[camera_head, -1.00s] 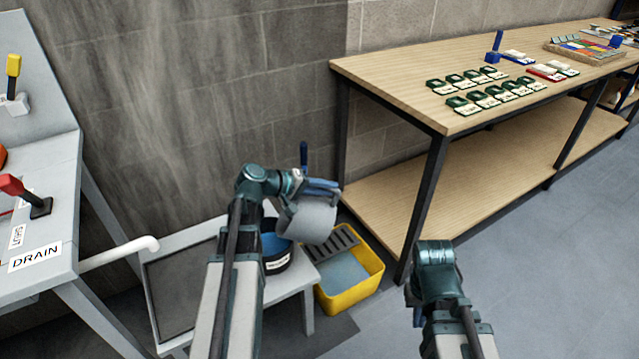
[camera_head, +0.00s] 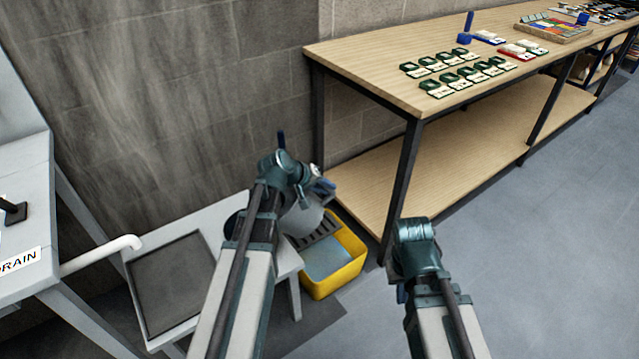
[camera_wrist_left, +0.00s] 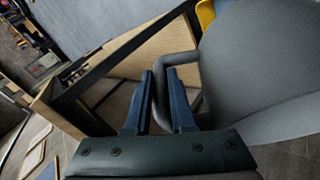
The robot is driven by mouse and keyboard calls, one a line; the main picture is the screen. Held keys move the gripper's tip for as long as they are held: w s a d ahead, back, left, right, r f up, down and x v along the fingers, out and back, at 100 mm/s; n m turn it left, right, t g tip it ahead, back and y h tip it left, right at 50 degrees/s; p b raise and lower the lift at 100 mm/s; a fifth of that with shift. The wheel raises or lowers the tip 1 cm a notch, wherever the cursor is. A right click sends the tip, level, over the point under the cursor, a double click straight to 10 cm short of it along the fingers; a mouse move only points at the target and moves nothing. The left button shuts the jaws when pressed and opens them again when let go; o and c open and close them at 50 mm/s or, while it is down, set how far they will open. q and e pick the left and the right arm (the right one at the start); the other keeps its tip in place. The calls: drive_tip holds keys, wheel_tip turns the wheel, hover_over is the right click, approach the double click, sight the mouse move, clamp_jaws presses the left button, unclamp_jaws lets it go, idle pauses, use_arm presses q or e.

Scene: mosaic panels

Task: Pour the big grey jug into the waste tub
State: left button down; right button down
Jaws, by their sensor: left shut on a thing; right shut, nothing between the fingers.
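The big grey jug (camera_head: 305,218) hangs from my left gripper (camera_head: 322,185), over the back left part of the yellow waste tub (camera_head: 352,272). In the left wrist view the fingers (camera_wrist_left: 167,100) are shut on the jug's handle (camera_wrist_left: 160,80), and the jug body (camera_wrist_left: 255,70) fills the right side. The jug looks tilted in the head view; its mouth and contents are not clear. The tub holds a dark slotted grate and a pale blue-grey surface. My right gripper (camera_head: 400,293) is mostly hidden behind its own arm, to the right of the tub, away from the jug.
A low grey table with a dark panel (camera_head: 172,283) stands left of the tub; a white pipe (camera_head: 100,255) reaches over it. A wooden bench (camera_head: 370,70) with several green-and-white pieces stands right and behind. Clear grey floor (camera_head: 540,250) lies right.

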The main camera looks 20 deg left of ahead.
use_arm(q)
drive_tip(key=shift+w+d+f, duration=0.15)
drive_tip(key=shift+d+f, duration=0.05)
drive_tip(key=shift+d, duration=0.15)
drive_tip(key=shift+d+f+y, duration=0.15)
drive_tip(key=shift+f+y, duration=0.15)
drive_tip(key=shift+f, duration=0.05)
drive_tip(key=w+d+f+g+y+b, duration=0.1)
drive_tip(key=d+f+y+b, duration=0.2)
drive_tip(key=f+b, duration=0.4)
drive_tip(key=w+d+f+m+g+y+b, duration=0.1)
drive_tip(key=d+f+g+y+b, duration=0.1)
drive_tip(key=f+b, duration=0.4)
drive_tip(key=shift+w+d+f+m+y+b, duration=0.35)
drive_tip(key=shift+d+f+y, duration=0.35)
drive_tip(key=shift+f, duration=1.3)
drive_tip(key=shift+d, duration=0.1)
drive_tip(key=shift+r+p, duration=2.05)
